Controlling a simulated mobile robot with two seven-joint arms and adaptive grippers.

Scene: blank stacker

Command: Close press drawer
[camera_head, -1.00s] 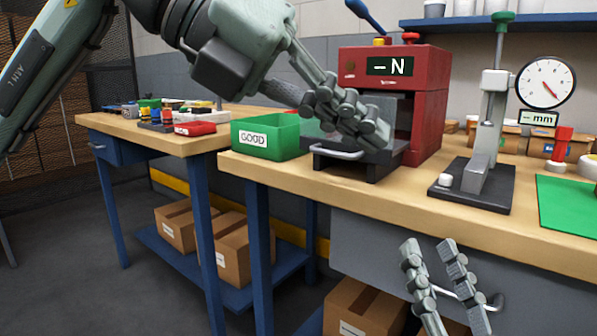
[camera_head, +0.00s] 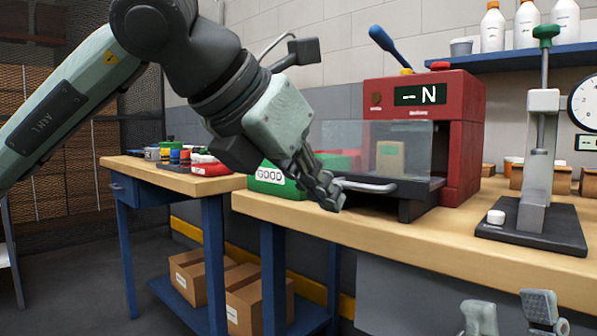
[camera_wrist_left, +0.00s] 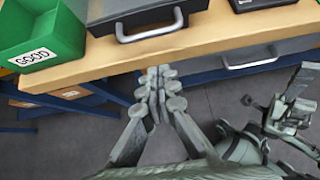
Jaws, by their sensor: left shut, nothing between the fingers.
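The red press (camera_head: 463,130) with the "–N" display stands on the wooden bench. Its dark drawer (camera_head: 425,188), with a clear panel (camera_head: 350,135) above it, sticks out at the front. The silver handle (camera_head: 370,186) is on the drawer front. My left gripper (camera_head: 330,197) is shut and empty, just left of the handle. In the left wrist view its fingertips (camera_wrist_left: 160,75) are below the handle (camera_wrist_left: 150,27), over the bench edge, with a gap between. My right gripper (camera_head: 512,312) is at the bottom right, fingers apart, partly cut off.
A green GOOD bin (camera_head: 272,180) stands left of the drawer, close behind my left gripper. A lever stand (camera_head: 535,215) with a dark base is to the right. The bench front edge (camera_head: 400,248) runs below. A second bench (camera_head: 180,180) is at the left.

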